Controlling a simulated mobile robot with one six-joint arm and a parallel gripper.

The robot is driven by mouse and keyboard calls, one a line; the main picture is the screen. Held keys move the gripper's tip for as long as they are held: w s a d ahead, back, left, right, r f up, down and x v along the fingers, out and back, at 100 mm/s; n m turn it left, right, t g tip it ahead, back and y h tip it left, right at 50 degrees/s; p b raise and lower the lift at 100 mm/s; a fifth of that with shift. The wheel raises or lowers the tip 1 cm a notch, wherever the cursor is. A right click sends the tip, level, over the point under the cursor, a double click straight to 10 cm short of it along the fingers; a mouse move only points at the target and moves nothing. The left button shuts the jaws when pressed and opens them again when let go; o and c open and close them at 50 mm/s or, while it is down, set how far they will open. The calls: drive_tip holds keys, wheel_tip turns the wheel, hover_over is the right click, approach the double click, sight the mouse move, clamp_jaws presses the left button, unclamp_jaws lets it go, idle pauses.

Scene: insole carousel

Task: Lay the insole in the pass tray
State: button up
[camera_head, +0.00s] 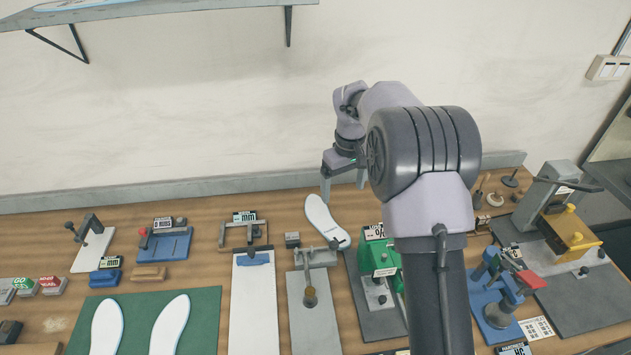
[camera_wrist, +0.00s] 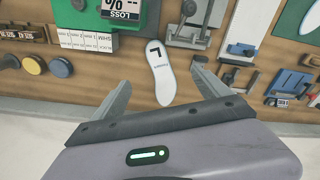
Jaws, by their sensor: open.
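A white insole (camera_head: 321,214) with a dark heel marking lies on the wooden bench near its back edge, at the middle of the head view. It also shows in the wrist view (camera_wrist: 158,70), with a black letter on its heel. My gripper (camera_head: 343,182) is open and empty above the back of the bench, close to the insole's toe end. In the wrist view the insole lies between the spread fingers of my gripper (camera_wrist: 161,82), with visible room on both sides. I cannot make out a tray marked pass in either view.
A green mat (camera_head: 136,310) with two white insoles lies at the front left. A green gauge (camera_head: 378,257) stands right of the insole; a grey clamp fixture (camera_head: 316,257) stands in front. A yellow press (camera_head: 568,235) is at right. A wall shelf (camera_head: 160,8) hangs at upper left.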

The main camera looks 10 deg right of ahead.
hover_over(338, 239)
wheel_tip(338, 239, down, 5)
drive_tip(key=shift+n+g, duration=0.3)
drive_tip(key=shift+n, duration=0.2)
drive_tip(key=f+b, duration=0.1)
drive_tip(key=f, duration=0.5)
drive_tip(key=f+b, duration=0.1)
drive_tip(key=f, duration=0.5)
drive_tip(key=shift+s+d+b, duration=0.15)
drive_tip(key=shift+d+b, duration=0.05)
drive_tip(key=shift+b, duration=0.1)
drive_tip(key=f, duration=0.2)
drive_tip(key=f+b, duration=0.1)
drive_tip(key=f, duration=0.3)
drive_tip(key=shift+w+a, duration=0.1)
drive_tip(key=shift+w, duration=0.2)
drive_tip(key=shift+r, duration=0.15)
